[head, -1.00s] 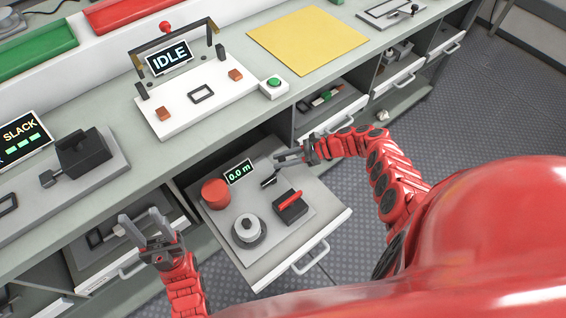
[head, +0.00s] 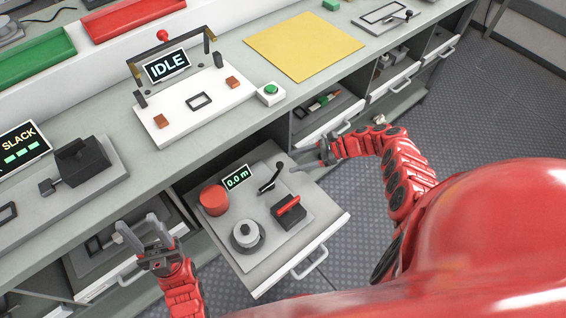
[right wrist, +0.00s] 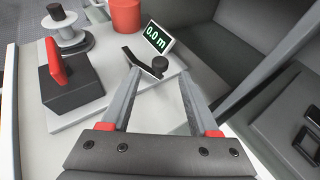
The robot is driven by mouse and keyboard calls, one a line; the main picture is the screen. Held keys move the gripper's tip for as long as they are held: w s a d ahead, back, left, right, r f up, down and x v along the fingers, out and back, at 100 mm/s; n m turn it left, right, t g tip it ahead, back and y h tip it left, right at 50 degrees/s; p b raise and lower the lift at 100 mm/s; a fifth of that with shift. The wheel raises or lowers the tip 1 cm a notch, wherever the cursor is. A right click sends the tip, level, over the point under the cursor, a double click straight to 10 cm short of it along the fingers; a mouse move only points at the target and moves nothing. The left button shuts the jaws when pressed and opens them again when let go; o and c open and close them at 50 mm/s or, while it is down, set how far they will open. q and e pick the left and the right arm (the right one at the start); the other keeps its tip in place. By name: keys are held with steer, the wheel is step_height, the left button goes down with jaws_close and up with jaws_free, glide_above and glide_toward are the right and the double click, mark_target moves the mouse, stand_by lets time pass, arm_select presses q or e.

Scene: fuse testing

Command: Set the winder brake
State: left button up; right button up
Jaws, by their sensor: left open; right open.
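The winder panel lies in the open drawer (head: 333,222). It carries a red drum (head: 214,198), a grey spool (head: 246,236), a display (head: 236,178) reading 0.0 m, a black block with a red lever (head: 289,211), and a black angled lever (head: 271,178). My right gripper (head: 303,166) is open and empty, just right of the black lever. In the right wrist view the black lever (right wrist: 143,64) lies ahead of the open fingertips, and the red lever (right wrist: 56,62) stands to the left. Contact with the black lever cannot be told. My left gripper (head: 138,224) is open and empty, left of the drawer.
A white fixture with an IDLE display (head: 167,66) stands on the bench above the drawer, with a green button box (head: 271,93) beside it. A SLACK display (head: 22,146) and a black clamp device (head: 82,163) sit at left. A yellow mat (head: 304,44) lies flat at the back.

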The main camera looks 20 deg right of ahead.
steer(key=b+v, duration=0.1)
steer(key=v, duration=1)
steer(key=shift+d+r, duration=0.15)
steer(key=shift+r, duration=0.05)
